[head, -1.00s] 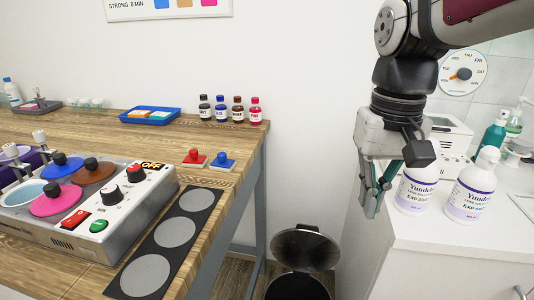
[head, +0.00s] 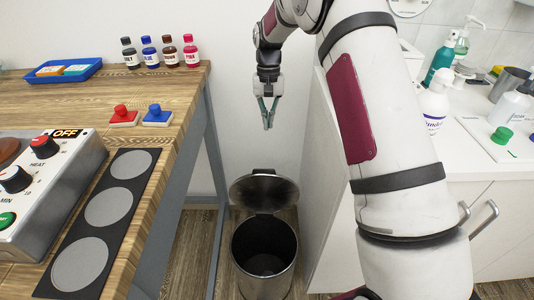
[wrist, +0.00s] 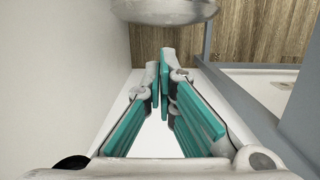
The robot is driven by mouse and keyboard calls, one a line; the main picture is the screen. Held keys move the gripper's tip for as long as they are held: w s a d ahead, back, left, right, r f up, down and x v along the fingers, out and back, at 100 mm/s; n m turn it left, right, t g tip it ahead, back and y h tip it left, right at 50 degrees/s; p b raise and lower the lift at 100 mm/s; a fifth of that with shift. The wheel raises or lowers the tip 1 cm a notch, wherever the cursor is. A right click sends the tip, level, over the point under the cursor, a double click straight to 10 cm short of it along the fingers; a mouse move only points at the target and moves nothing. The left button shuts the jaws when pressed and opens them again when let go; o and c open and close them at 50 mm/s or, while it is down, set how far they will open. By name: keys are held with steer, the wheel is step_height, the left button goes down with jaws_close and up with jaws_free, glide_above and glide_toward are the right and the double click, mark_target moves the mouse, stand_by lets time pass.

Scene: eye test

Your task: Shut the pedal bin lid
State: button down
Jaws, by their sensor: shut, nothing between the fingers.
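The pedal bin (head: 245,284) stands on the floor between the wooden table and the white cabinet. It is a round metal bin with a dark inside. Its lid (head: 262,193) is open, tilted up at the back of the rim with its dark underside facing me. My gripper (head: 268,126) points down above the lid, apart from it, with its teal fingers shut and empty. The fingers also show in the wrist view (wrist: 165,68). A rounded grey metal edge at the top of that view appears to be the lid (wrist: 165,10).
The wooden table (head: 85,95) and its grey leg (head: 204,150) stand left of the bin. The white cabinet (head: 320,160) is close on the right, partly behind my arm. A pale wall is behind the bin. Wooden floor shows around it.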

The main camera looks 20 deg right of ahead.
steer(key=shift+s+a+f+b, duration=0.4)
steer(key=shift+s+f, duration=0.45)
steer(key=shift+f, duration=0.9)
steer(key=shift+s+a+f+b, duration=0.2)
steer(key=shift+s+f+b, duration=0.5)
steer(key=shift+f, duration=1.1)
steer(key=shift+s+a+f+b, duration=0.35)
steer(key=shift+s+f, duration=0.6)
steer(key=shift+f, duration=0.8)
steer(key=shift+s, duration=0.15)
